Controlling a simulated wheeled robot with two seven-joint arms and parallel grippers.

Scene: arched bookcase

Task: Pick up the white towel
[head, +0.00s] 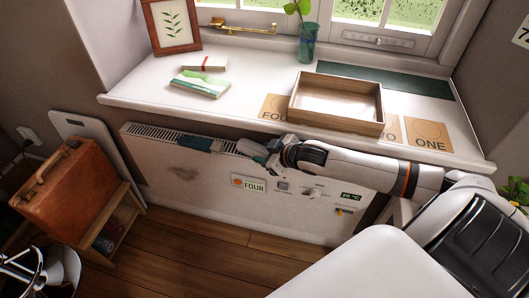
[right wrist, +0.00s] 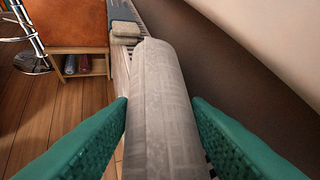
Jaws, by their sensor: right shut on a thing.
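The white towel (right wrist: 160,85) is a pale, rolled cloth lying lengthwise on top of the radiator in the right wrist view. My right gripper (right wrist: 160,104) has its green fingers on either side of the roll and is shut on it. In the head view my right gripper (head: 252,150) is at the radiator's top edge, and a small pale part of the towel (head: 230,148) shows beside it. The near end of the towel is out of the wrist picture. My left gripper is not in view.
The white radiator (head: 215,182) stands under the windowsill (head: 245,70). A blue-grey item (head: 198,143) lies farther left on the radiator. A wooden tray (head: 335,122) and books (head: 201,84) rest on the sill. A brown suitcase (head: 66,190) sits on a low shelf at left.

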